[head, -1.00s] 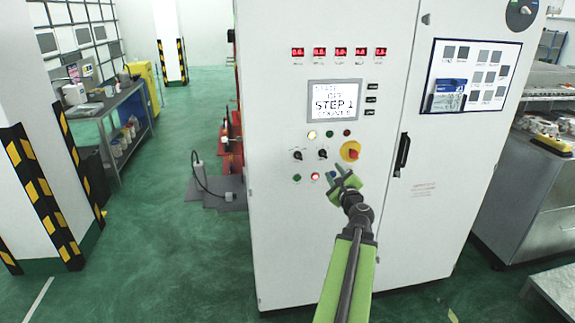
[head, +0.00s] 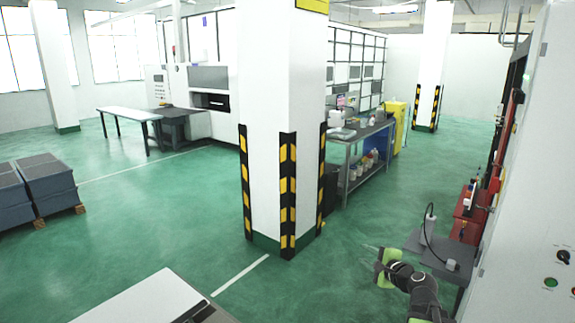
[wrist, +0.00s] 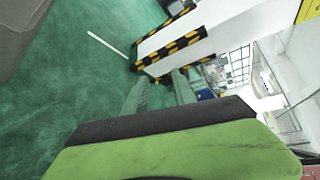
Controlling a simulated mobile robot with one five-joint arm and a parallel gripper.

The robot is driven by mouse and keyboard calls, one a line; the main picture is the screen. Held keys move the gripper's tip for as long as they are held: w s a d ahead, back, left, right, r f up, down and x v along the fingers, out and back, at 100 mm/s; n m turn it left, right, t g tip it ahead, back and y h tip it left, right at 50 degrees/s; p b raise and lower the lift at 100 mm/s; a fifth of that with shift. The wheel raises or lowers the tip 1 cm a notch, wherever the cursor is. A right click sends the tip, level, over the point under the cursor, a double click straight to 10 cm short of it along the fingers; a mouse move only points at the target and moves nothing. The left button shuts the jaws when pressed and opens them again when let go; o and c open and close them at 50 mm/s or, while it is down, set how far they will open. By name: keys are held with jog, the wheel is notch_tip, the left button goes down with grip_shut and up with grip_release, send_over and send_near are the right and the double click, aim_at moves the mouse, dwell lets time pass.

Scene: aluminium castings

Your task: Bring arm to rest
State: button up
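My gripper (head: 377,264) is at the lower right of the head view, held out over the green floor.
A white pillar (head: 277,100) with black and yellow guards stands left of my gripper. A grey workbench (head: 345,160) is behind it. Grey stacked blocks (head: 45,185) sit at the far left. A pale tabletop (head: 150,300) is at the bottom. Open floor lies between.

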jog(key=s+a+f+n+g, duration=0.3)
jog(key=a+f+n, duration=0.1)
jog(key=a, duration=0.3)
jog(key=s+a+f+n+g+y, duration=0.1)
jog(key=s+a+f+n+g, duration=0.2)
jog(key=a, duration=0.5)
jog(key=s+a+f+n+g, duration=0.2)
jog(key=a+f+n+g, duration=0.1)
jog(key=a+f+n, duration=0.3)
jog(key=s+d+f+n+g+h, duration=0.3)
jog(key=s+d+n+g+h, duration=0.2)
jog(key=s, duration=0.6)
jog(key=shift+d+f, duration=0.4)
jog(key=shift+d, duration=0.7)
jog(key=shift+d, duration=0.1)
